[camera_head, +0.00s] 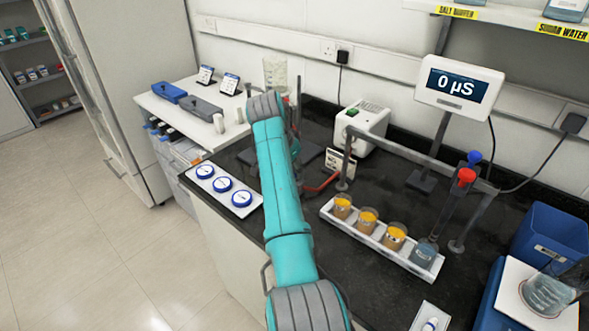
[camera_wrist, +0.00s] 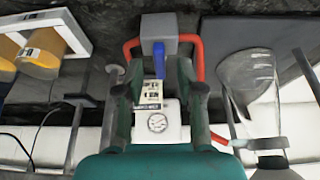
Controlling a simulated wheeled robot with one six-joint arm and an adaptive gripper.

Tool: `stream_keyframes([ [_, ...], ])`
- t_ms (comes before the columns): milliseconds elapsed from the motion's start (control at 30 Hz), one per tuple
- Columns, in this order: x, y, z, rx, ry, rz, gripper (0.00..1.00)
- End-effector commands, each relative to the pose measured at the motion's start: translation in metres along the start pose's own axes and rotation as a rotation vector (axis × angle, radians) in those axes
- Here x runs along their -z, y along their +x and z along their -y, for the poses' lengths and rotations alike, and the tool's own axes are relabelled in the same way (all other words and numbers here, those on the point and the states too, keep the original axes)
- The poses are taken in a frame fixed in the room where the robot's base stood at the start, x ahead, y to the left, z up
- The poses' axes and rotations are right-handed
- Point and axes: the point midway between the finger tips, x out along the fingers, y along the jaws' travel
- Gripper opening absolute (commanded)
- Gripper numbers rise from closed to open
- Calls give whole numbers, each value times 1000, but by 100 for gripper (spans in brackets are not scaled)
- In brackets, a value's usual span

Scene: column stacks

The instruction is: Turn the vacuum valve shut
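The vacuum valve is a grey block (camera_wrist: 158,28) with a blue lever (camera_wrist: 158,58), seen at the top middle of the wrist view. A red hose (camera_wrist: 198,58) runs from its sides. My gripper (camera_wrist: 160,72) is open, its two dark fingers apart on either side of the lever. I see no clear contact between fingers and lever. The white pump (camera_wrist: 157,122) with a round gauge shows beyond the fingers; it also shows in the head view (camera_head: 362,130). In the head view my teal arm hides the gripper and the valve; part of the red hose (camera_head: 322,184) shows.
A glass flask (camera_wrist: 246,78) stands to the right in the wrist view, close to the fingers. A small printed card (camera_wrist: 152,93) shows between them. In the head view a white tray (camera_head: 378,243) of beakers stands right of my arm, beneath a grey rail frame (camera_head: 425,158).

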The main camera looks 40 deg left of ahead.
Motion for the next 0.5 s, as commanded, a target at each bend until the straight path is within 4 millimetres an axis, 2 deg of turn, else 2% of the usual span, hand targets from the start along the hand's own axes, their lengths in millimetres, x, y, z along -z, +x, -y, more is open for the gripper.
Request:
stream_keyframes([
  [300, 1, -60, 1, 5, 0, -3, 38],
  [500, 0, -93, 1, 4, 0, -3, 38],
])
